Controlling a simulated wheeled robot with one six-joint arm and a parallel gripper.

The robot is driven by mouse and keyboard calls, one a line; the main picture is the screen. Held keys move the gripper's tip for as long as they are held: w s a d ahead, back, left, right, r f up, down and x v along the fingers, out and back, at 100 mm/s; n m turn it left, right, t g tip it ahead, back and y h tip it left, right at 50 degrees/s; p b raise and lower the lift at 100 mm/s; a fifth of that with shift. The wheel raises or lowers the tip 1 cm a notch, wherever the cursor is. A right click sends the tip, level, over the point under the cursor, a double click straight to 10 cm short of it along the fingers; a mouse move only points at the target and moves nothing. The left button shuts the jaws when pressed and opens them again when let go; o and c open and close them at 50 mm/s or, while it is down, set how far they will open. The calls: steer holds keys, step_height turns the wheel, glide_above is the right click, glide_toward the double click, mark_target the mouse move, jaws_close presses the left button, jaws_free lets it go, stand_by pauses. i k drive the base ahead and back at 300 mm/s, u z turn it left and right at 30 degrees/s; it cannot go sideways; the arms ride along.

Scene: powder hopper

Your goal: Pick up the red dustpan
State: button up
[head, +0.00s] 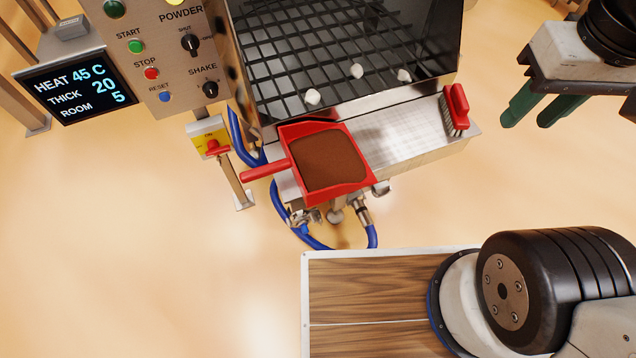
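The red dustpan (268,169) rests on the metal ledge in front of the hopper, near the ledge's left end. Its handle points left past the ledge, and its pan holds a layer of brown powder. My gripper (527,121) is at the upper right, with two green fingers apart and nothing seen between them. It is well to the right of the dustpan, not touching it, beyond the ledge's right end.
A red-backed brush (455,110) stands at the right end of the metal ledge (415,137). White lumps lie by the hopper grate (345,42). A control panel (160,55) and a red switch (211,147) are left of the dustpan. Blue hoses hang below the ledge.

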mark_target(326, 163)
steer(key=u, duration=0.8)
steer(key=i, duration=0.4)
steer(key=z, duration=0.15)
steer(key=k, duration=0.5)
steer(key=u, duration=2.7)
steer(key=i, duration=1.05)
steer(key=z, duration=2.25)
